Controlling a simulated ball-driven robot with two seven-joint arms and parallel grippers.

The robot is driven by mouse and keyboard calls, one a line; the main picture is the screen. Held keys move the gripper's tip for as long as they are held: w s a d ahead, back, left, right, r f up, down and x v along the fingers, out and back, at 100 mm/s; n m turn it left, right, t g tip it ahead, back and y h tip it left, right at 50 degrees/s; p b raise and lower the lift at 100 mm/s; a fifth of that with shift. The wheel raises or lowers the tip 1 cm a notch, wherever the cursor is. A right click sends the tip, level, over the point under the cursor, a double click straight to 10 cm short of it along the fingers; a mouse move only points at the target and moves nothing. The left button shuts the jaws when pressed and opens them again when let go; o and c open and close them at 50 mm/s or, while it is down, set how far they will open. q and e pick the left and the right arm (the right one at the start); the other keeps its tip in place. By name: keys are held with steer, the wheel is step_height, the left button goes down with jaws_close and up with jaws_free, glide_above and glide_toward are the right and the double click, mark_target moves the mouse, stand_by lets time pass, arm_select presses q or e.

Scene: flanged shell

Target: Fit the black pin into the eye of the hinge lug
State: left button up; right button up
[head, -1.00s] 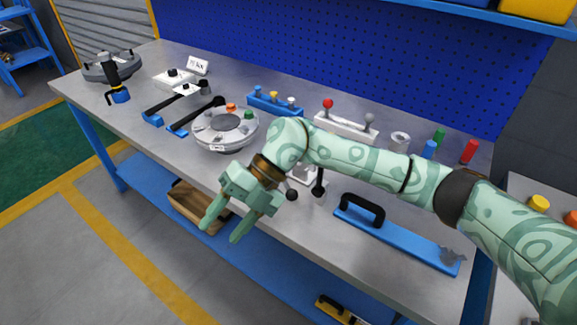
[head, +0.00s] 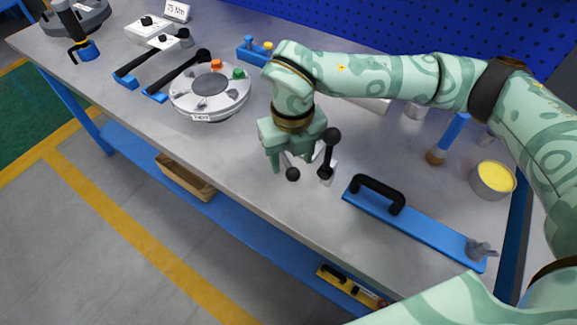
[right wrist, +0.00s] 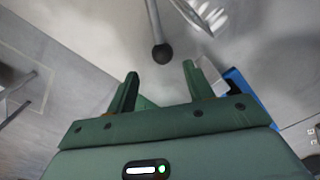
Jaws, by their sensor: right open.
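A rod with a black ball end, possibly the black pin (head: 292,174), shows at the front of the grey workbench, below my right gripper. In the right wrist view the black ball (right wrist: 162,54) and its thin grey rod lie ahead of the fingers, apart from them. My right gripper (head: 293,162) is open and empty, pointing down by the bench's front edge. The flanged shell (head: 200,98) is a round grey unit with orange and green caps, to the left. I cannot single out the hinge lug or its eye. My left gripper is out of view.
A black-knobbed lever (head: 328,155) stands close to the right of my right gripper. A blue bar with a black handle (head: 420,225) lies further right. Black-handled tools (head: 170,75) with blue ends lie left of the shell. A yellow-filled cup (head: 492,180) stands at the right.

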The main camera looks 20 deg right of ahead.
mark_target(292, 168)
steer(key=shift+f, duration=0.2)
steer(key=f+b, duration=0.1)
steer(key=f, duration=0.1)
steer(key=w+f+b, duration=0.1)
steer(key=f, duration=0.2)
steer(key=shift+w+d, duration=0.1)
steer(key=shift+d, duration=0.1)
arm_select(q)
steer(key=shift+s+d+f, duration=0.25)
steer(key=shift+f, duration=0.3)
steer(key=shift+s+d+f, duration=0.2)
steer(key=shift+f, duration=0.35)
arm_select(e)
steer(key=shift+r, duration=0.1)
steer(key=shift+c, duration=0.3)
steer(key=c, duration=1)
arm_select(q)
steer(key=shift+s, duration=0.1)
arm_select(e)
jaws_close()
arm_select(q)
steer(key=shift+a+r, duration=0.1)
arm_select(e)
steer(key=shift+r, duration=0.1)
